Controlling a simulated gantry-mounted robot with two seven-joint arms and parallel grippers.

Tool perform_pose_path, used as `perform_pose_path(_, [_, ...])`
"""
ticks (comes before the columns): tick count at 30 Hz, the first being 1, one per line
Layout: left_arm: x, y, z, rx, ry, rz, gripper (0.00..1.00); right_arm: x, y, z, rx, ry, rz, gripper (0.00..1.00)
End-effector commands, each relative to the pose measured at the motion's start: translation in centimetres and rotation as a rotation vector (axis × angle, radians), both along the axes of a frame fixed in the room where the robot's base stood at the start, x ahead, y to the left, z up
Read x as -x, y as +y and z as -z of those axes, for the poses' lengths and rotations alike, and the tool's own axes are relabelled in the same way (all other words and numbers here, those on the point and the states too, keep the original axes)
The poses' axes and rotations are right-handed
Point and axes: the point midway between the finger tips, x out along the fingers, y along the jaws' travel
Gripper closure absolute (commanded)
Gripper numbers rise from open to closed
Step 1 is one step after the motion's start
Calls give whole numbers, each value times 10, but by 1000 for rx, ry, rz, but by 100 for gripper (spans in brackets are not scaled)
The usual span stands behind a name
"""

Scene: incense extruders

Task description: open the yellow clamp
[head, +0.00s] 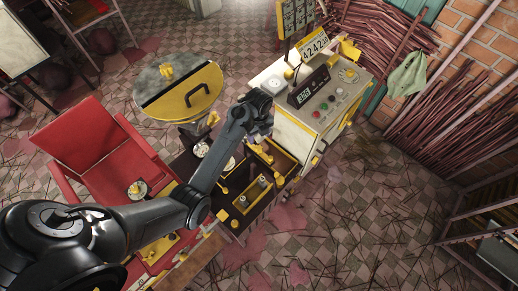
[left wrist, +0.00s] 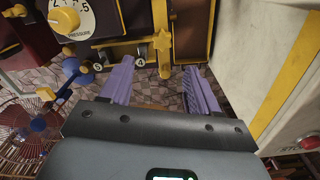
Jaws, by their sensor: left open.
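A yellow clamp lever (left wrist: 162,44) with a cross-shaped body stands out in the left wrist view, at the end of a yellow rail on the dark machine. My left gripper (left wrist: 158,70) is open. Its two purple fingers are apart, one on each side of the lever's lower end in that view. I cannot tell whether they touch it. In the head view my left gripper (head: 262,128) is over the bench beside the control console, and the arm and wrist hide part of the bench. My right gripper is not in view.
The control console (head: 292,136) stands close to the right of the gripper. The tiled floor at right is mostly open.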

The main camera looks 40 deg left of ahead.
Motion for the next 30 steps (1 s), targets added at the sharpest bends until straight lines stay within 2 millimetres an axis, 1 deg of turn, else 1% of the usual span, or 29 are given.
perform_pose_path(2, [-3, 0, 3, -1, -4, 1, 38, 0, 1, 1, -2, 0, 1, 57])
perform_pose_path(5, [-3, 0, 14, -1, -4, 0, 38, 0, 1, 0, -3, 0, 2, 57])
perform_pose_path(15, [-2, 0, 69, -1, -3, -1, 38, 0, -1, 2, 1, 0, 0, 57])
perform_pose_path(19, [-2, 0, 85, -2, -5, -1, 38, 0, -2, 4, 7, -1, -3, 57])
perform_pose_path(24, [-3, 0, 98, -2, -6, -1, 38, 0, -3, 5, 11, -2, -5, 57])
perform_pose_path(30, [-3, 1, 103, -3, -7, 0, 38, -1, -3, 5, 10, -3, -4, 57])
